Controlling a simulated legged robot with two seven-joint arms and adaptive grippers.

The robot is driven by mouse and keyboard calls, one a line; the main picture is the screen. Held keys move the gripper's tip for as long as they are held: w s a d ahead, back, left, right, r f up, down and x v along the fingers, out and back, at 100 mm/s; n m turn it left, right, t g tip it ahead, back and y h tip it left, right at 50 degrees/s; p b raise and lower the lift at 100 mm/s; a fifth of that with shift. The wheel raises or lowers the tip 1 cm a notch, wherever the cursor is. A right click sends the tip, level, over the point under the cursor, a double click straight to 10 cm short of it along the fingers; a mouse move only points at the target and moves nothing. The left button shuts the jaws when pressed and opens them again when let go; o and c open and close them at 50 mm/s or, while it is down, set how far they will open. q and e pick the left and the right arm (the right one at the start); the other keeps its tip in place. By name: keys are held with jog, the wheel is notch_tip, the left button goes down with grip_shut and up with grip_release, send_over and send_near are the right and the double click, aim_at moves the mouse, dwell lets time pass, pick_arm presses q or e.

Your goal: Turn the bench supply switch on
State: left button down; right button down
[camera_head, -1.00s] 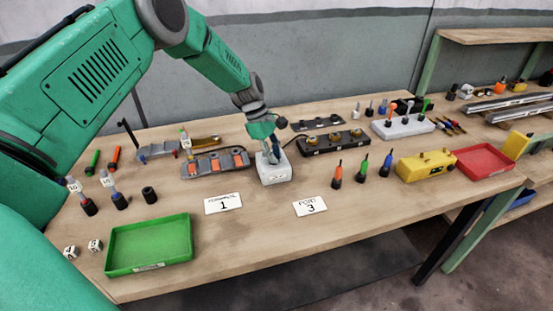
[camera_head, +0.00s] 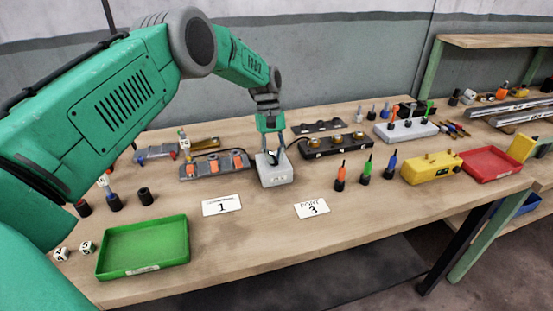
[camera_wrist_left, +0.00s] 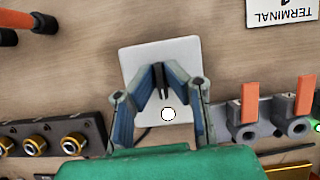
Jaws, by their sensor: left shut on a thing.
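The bench supply is a small light-grey box (camera_head: 275,174) on the middle of the table, and its pale top plate (camera_wrist_left: 140,52) shows in the left wrist view. My left gripper (camera_head: 271,153) comes down from above onto this box. In the left wrist view my left gripper (camera_wrist_left: 163,90) has its two fingertips close together over the plate, shut on the small switch lever, which is mostly hidden between them. I cannot tell which way the lever is tilted. A white round spot (camera_wrist_left: 168,114) shows just beside the fingertips. My right gripper is not in view.
A grey block with orange levers (camera_head: 214,164) stands close left of the box. A dark terminal block (camera_head: 336,146) stands close right. Labels "1" (camera_head: 222,205) and "3" (camera_head: 312,209) lie in front. A green tray (camera_head: 143,246) and a red tray (camera_head: 490,163) sit farther out.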

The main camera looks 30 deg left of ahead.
pick_arm(q)
jog(key=shift+w+a+r+m, duration=0.15)
jog(key=shift+w+a+m, duration=0.05)
jog(key=shift+a+m, duration=0.1)
jog(key=c, duration=1.7)
grip_release()
jog(key=shift+a+f, duration=0.1)
jog(key=shift+f, duration=0.15)
jog(key=v, duration=0.8)
jog(key=w+v, duration=0.1)
jog(key=v, duration=0.3)
jog(key=shift+s+f, duration=0.1)
jog(key=shift+f, duration=0.05)
